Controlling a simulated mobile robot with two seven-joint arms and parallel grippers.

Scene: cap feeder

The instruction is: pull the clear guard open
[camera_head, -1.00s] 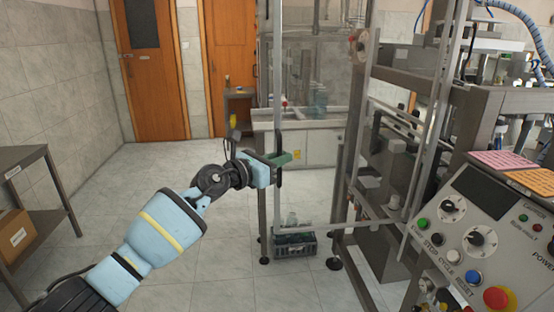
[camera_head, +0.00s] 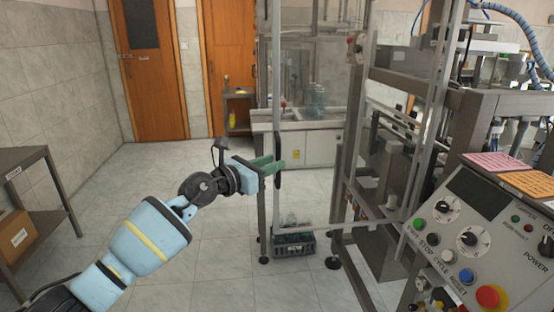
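The clear guard is a see-through panel in a thin metal frame (camera_head: 276,80). It stands out to the left of the machine in the head view, swung open, with its bottom rail (camera_head: 330,229) above the floor. A dark upright handle (camera_head: 278,168) is on its left, free edge. My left gripper (camera_head: 280,160) is just left of the handle, its green fingers pointing right and looking a little apart. The fingertips overlap the handle in the picture; I cannot tell whether they touch it. My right gripper is out of view.
The control panel (camera_head: 510,235) with several buttons and a red stop knob (camera_head: 492,297) is at right. A dark crate (camera_head: 294,245) sits on the floor below the guard. A metal shelf (camera_head: 30,155) stands at left. Open tiled floor lies between.

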